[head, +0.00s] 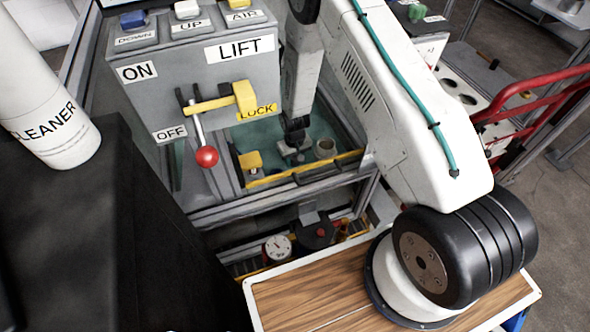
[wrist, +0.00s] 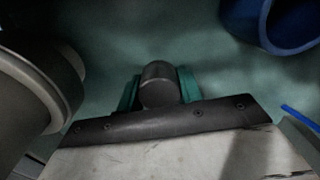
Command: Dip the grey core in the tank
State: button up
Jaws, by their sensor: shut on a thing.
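My gripper (head: 296,140) reaches down behind the control panel, over a teal-floored bay that looks like the tank (head: 268,131). In the wrist view its teal fingers (wrist: 160,92) are shut on a dark grey, round-ended piece, which looks like the grey core (wrist: 158,76). The core's lower end is hidden, and I cannot tell whether it touches the teal surface.
The panel (head: 190,75) has a red-knobbed lever (head: 206,156) and a yellow lock bar (head: 215,103). In the wrist view a large grey cylinder (wrist: 28,95) is close on the left and a blue ring (wrist: 275,22) at upper right. A white CLEANER bottle (head: 45,110) stands left.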

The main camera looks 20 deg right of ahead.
notch_tip(320, 180, up, 20)
jog(key=shift+f, duration=0.25)
dwell(1.1)
dwell(0.7)
jog(key=shift+m, duration=0.5)
jog(key=d+r, duration=0.1)
jog(key=s+r, duration=0.1)
jog(key=d+r, duration=0.1)
jog(key=shift+s+d+r, duration=0.25)
jog(key=shift+s+d, duration=0.1)
